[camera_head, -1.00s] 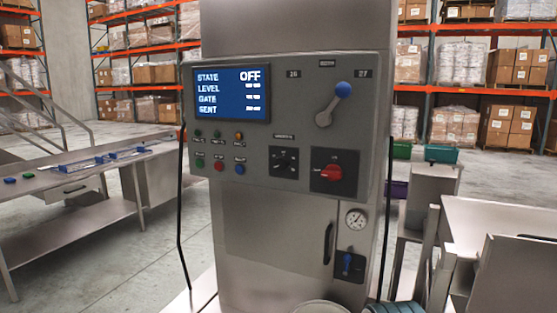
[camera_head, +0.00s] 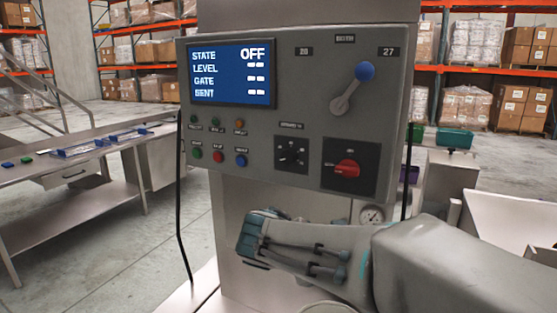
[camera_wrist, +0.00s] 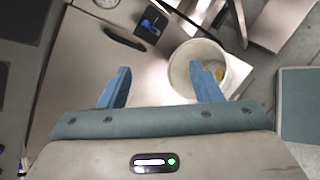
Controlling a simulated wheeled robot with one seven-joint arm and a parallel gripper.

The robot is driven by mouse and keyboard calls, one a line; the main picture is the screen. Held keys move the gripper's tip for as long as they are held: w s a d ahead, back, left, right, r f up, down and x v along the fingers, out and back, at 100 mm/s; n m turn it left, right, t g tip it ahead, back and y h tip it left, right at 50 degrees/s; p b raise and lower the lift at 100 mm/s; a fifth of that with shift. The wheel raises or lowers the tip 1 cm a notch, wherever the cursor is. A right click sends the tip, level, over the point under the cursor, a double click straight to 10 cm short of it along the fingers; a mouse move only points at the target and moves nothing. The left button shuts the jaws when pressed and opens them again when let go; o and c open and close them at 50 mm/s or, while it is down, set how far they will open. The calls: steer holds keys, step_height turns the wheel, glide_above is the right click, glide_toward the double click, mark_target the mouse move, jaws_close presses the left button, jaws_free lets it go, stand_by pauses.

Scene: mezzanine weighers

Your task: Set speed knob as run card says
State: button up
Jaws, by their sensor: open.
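The grey control panel (camera_head: 230,125) on the steel machine faces me in the head view. A black rotary knob (camera_head: 291,155) on a dark square plate sits at its lower middle; the label above it and its marks are too small to read. A red rotary switch (camera_head: 347,168) sits to its right. The screen (camera_head: 232,74) reads STATE OFF, with dashes on the other lines. No run card can be made out. My gripper is below the panel in the head view, apart from the knob. In the wrist view its two blue fingers (camera_wrist: 162,82) are spread and empty.
A blue-balled lever (camera_head: 352,88) is at the panel's upper right. Coloured push buttons (camera_head: 217,157) lie left of the knob. A white bucket (camera_wrist: 190,78) stands below my gripper. A steel table (camera_head: 80,172) is at left, and shelving stands behind.

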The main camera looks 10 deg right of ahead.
steer(key=w+a+r+n+t+h, duration=0.2)
steer(key=w+a+r+n+t, duration=0.15)
steer(key=w+r+n, duration=0.25)
steer(key=n+t, duration=0.5)
steer(key=n, duration=0.1)
glide_toward(287, 158)
steer(key=p+x, duration=0.3)
steer(key=x, duration=0.5)
steer(key=shift+w+d, duration=0.15)
steer(key=shift+w, duration=0.15)
steer(key=shift+c, duration=0.2)
steer(key=c, duration=0.9)
